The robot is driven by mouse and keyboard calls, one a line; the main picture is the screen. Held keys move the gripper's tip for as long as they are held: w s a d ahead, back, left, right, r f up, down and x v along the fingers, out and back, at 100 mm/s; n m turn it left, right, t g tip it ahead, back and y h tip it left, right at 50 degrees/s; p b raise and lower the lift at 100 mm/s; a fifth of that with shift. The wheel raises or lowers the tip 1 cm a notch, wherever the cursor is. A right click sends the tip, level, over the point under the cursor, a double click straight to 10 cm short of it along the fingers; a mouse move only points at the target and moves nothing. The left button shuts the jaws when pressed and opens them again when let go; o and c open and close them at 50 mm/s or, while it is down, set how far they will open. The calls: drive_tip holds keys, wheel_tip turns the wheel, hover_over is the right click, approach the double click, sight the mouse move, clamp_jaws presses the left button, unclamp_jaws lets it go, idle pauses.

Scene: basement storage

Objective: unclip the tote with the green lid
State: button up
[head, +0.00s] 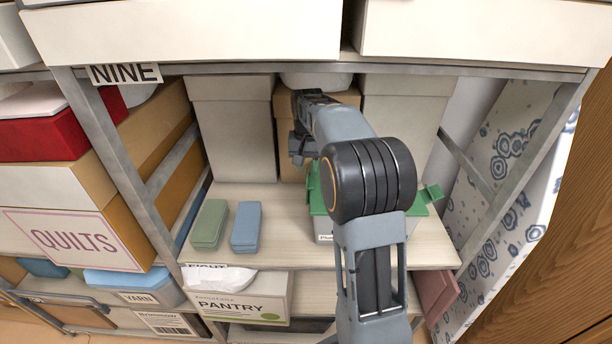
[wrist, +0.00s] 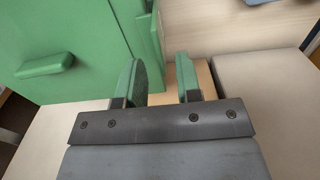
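The tote (head: 325,238) with the green lid (head: 318,200) stands on the shelf behind my arm, which hides most of it. A green clip-like piece (wrist: 150,35) runs along the lid's right edge. My gripper (wrist: 162,72) is open beside that edge, its left finger close to the piece; I cannot tell if they touch. My arm hides the fingertips in the head view.
A green box (head: 209,224) and a blue box (head: 246,226) lie left of the tote. Tall beige boxes (head: 235,130) and a brown carton (head: 290,160) stand behind. Metal shelf posts (head: 125,170) flank the bay, and white boxes (head: 190,30) sit above.

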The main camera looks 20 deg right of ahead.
sight(307, 173)
drive_tip(key=shift+f, duration=1.8)
clamp_jaws()
drive_tip(key=shift+a, duration=0.1)
